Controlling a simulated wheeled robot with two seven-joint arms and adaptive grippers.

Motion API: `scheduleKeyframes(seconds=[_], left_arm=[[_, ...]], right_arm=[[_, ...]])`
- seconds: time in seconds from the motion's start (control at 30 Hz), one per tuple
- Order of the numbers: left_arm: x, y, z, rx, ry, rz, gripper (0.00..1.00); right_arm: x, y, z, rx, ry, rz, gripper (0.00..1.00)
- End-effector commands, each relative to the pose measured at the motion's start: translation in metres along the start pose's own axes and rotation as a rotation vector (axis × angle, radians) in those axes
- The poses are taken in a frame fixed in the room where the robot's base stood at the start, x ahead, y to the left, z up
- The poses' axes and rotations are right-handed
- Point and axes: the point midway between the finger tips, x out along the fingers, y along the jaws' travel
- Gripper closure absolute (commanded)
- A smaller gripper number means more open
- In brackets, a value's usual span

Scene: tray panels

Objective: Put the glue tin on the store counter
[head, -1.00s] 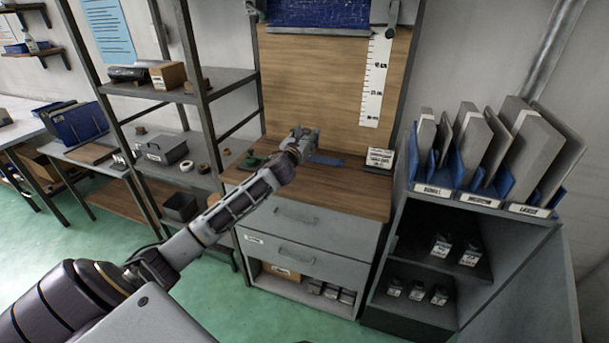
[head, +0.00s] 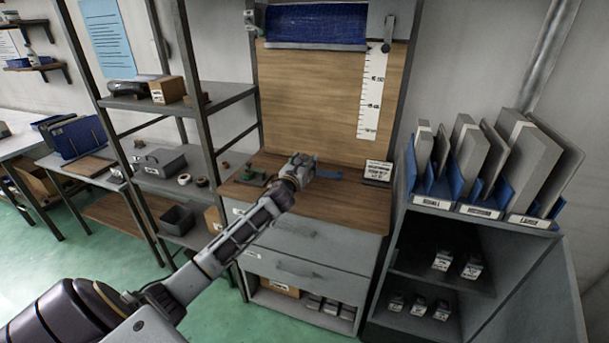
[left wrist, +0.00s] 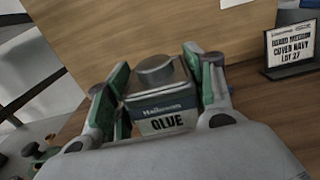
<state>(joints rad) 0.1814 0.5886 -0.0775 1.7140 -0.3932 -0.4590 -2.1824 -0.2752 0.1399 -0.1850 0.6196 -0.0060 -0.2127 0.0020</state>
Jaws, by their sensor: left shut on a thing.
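The glue tin (left wrist: 165,112), a small box-like tin with a grey round cap and a "GLUE" label, stands about upright between the green-padded fingers of my left gripper (left wrist: 160,95) in the left wrist view. The gripper is shut on it. In the head view my left gripper (head: 302,165) is over the back part of a wooden counter top (head: 335,203) above grey drawers. The tin is hidden there behind the gripper. I cannot tell whether its base touches the wood. My right gripper is not in view.
A small sign (head: 377,171) stands on the counter's right side. A dark green tool (head: 250,176) and a blue item (head: 328,174) lie near the gripper. A wooden back panel (head: 310,95) rises behind.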

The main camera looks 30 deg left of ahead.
Motion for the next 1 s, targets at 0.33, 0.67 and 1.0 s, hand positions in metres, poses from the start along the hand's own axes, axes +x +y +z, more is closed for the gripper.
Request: scheduleKeyframes(seconds=[0.33,0.67,1.0], left_arm=[[0.0,0.001,-0.003,0.001,-0.004,0.001,0.8],[0.0,0.0,-0.014,-0.002,-0.002,0.0,0.8],[0.0,0.0,-0.042,-0.001,-0.003,0.0,0.8]], right_arm=[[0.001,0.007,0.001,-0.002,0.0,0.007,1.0],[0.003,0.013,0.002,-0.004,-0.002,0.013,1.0],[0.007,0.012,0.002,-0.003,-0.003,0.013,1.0]])
